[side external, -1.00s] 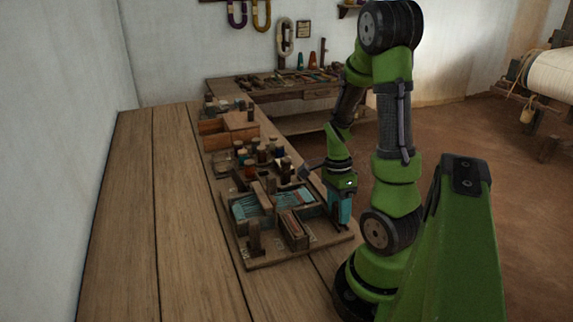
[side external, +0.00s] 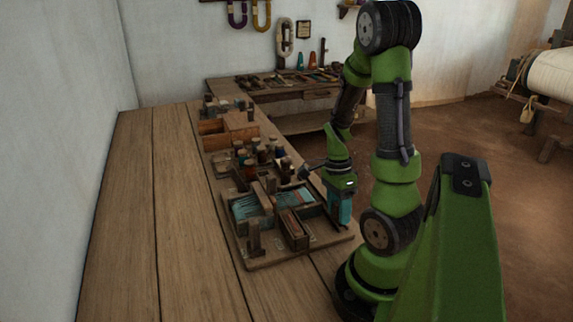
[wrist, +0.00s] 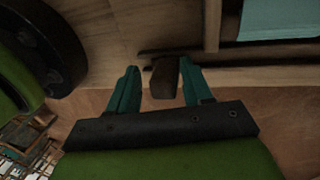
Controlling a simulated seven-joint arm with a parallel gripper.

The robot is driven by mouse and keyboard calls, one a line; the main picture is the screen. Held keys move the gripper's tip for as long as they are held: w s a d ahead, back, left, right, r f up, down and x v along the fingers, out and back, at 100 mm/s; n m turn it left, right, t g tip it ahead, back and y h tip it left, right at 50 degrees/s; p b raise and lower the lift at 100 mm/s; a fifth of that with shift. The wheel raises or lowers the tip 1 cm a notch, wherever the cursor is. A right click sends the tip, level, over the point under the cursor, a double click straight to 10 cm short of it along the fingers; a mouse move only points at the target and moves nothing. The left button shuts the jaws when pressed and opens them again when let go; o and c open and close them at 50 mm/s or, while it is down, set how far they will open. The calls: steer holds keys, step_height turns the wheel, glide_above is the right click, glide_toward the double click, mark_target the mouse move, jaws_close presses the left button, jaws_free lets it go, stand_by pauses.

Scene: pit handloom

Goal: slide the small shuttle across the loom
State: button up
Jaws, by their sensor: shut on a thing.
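My gripper (wrist: 160,88) has teal fingers on either side of a small dark brown wooden block, which looks like the small shuttle (wrist: 163,78). The right finger is against the block; a narrow gap seems to show on the left. In the side view my gripper (side external: 340,222) points down at the right edge of the small loom board (side external: 262,262), and its fingers hide the held piece. The loom's wooden frame holds turquoise threads (side external: 246,207). In the wrist view a turquoise patch (wrist: 280,18) shows at the top right, beyond a dark wooden rail.
A long wooden box (side external: 294,230) and an upright post (side external: 254,238) stand on the board's near side. Several spools (side external: 262,155) and an open wooden box (side external: 214,140) lie behind. The left part of the table (side external: 150,220) is clear.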

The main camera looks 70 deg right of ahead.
steer(key=shift+s+a, duration=0.1)
steer(key=shift+a, duration=0.05)
steer(key=shift+o, duration=0.8)
steer(key=shift+r, duration=3.3)
